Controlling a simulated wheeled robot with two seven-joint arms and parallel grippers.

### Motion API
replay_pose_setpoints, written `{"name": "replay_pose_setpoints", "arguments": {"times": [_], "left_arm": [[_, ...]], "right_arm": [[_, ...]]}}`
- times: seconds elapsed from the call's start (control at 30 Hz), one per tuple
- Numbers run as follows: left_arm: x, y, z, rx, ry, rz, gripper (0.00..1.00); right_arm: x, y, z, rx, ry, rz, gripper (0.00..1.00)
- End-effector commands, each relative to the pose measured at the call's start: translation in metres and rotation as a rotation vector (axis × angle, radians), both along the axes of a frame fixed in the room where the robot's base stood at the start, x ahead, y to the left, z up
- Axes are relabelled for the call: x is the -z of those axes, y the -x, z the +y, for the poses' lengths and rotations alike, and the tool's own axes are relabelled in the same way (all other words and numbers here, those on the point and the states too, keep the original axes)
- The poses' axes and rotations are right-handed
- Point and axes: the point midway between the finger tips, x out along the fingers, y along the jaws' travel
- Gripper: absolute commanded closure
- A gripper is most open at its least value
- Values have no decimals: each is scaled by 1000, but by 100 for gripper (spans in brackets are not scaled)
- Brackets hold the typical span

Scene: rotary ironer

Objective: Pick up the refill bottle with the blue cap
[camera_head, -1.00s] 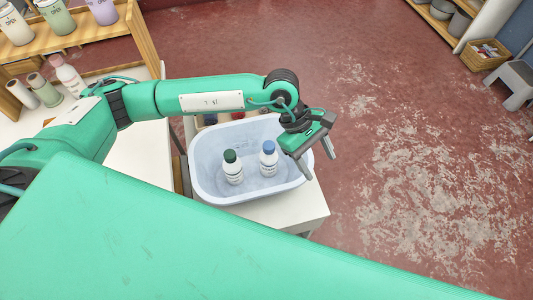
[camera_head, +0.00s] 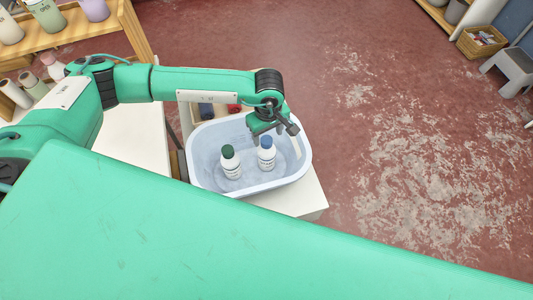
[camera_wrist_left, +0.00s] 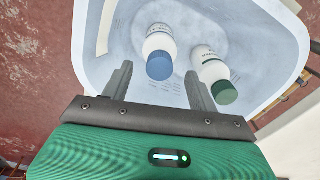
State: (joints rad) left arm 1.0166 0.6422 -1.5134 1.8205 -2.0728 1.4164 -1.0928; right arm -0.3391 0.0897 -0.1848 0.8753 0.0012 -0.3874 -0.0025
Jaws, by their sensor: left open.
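The refill bottle with the blue cap (camera_head: 266,154) stands in the pale blue tub (camera_head: 207,136), right of the bottle with the green cap (camera_head: 230,162). My left gripper (camera_head: 273,130) is over the tub, just behind and above the blue-capped bottle, and partly hides its own fingers in the head view. In the left wrist view the jaws (camera_wrist_left: 160,92) are open and empty. The blue-capped bottle (camera_wrist_left: 160,50) lies ahead, between the lines of the two fingers, apart from them. The green-capped bottle (camera_wrist_left: 213,72) is beside the right finger. My right gripper is out of view.
The tub sits on a white table (camera_head: 308,199). Small dark and red items (camera_head: 233,108) lie in a tray behind it. A wooden shelf with cups (camera_head: 85,35) is at the upper left. Red floor (camera_head: 400,130) is open to the right.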

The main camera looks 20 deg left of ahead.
Motion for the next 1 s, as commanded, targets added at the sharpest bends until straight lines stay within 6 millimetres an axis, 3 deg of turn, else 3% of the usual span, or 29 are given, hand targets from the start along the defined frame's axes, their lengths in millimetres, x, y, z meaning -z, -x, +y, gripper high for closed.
{"name": "replay_pose_setpoints", "arguments": {"times": [0.33,0.63,0.93,1.0], "left_arm": [[45,-3,4,0,0,3,40],[51,-3,5,0,0,1,40],[51,-3,5,0,0,1,97],[51,-3,5,0,0,1,100]], "right_arm": [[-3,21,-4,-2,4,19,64],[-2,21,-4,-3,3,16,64],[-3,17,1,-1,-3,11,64],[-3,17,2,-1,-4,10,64]]}}
